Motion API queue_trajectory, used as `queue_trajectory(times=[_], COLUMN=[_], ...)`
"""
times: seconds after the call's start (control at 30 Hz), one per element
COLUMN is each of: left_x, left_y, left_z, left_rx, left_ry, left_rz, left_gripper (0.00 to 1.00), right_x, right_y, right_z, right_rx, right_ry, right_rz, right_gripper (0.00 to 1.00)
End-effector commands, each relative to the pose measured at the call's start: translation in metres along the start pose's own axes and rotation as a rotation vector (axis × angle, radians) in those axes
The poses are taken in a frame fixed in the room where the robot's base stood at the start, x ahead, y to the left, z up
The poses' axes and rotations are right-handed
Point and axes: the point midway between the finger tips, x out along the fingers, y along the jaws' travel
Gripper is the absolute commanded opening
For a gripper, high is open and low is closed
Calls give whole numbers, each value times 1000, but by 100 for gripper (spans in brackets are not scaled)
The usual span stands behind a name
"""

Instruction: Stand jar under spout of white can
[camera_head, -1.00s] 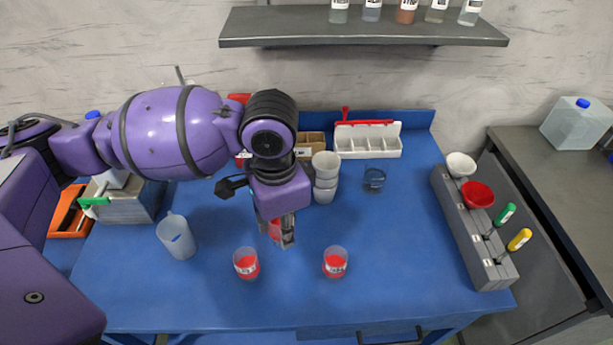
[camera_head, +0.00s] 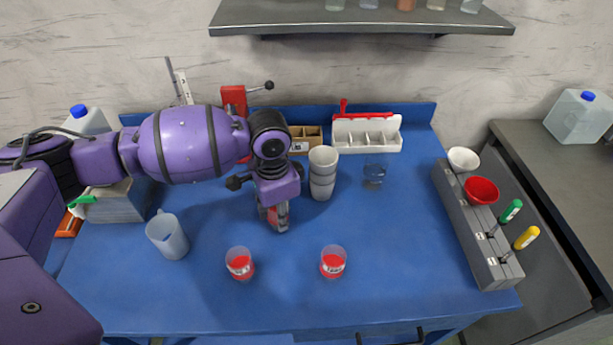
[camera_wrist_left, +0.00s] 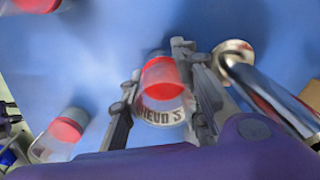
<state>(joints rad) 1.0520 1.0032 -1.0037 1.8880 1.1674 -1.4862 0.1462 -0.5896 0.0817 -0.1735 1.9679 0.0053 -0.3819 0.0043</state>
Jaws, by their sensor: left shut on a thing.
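My left gripper (camera_head: 274,219) is shut on a clear jar with red contents and a printed label. The held jar (camera_wrist_left: 162,80) sits between the fingers in the left wrist view; in the head view the gripper mostly hides it. Whether it touches the table is unclear. A whitish can with a blue cap (camera_head: 87,120) stands at the back left, partly behind my left arm. Its spout cannot be made out. Two similar jars, a left one (camera_head: 240,264) and a right one (camera_head: 333,262), stand at the table's front. My right gripper is not in view.
Stacked white cups (camera_head: 322,173) stand right of my gripper, with a clear glass (camera_head: 374,172) beyond. A clear jug (camera_head: 167,236) stands left. A red clamp (camera_head: 234,99) and white tray (camera_head: 366,134) are at the back. The table's right-centre is clear.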

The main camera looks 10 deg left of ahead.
Motion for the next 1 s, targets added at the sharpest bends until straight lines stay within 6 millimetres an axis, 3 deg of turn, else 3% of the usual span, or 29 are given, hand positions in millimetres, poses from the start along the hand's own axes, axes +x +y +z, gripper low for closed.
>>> queue_trajectory(times=[0.37, 0.4, 0.5, 0.83, 1.0], left_x=[4, 3, 3, 2, -17], left_y=[1, 0, 1, 0, 0], left_z=[0, 0, 0, 0, 0], left_rx=[0, 0, 0, 0, -1], left_ry=[1, 1, 1, 1, 2], left_rz=[1, 0, 1, 0, -2], left_gripper=[12, 34, 48, 48, 48], right_x=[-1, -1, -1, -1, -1], right_y=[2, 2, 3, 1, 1], right_z=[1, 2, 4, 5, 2], right_rx=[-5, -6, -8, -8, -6], right_ry=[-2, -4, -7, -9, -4], right_rz=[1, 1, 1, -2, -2], right_gripper=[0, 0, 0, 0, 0])
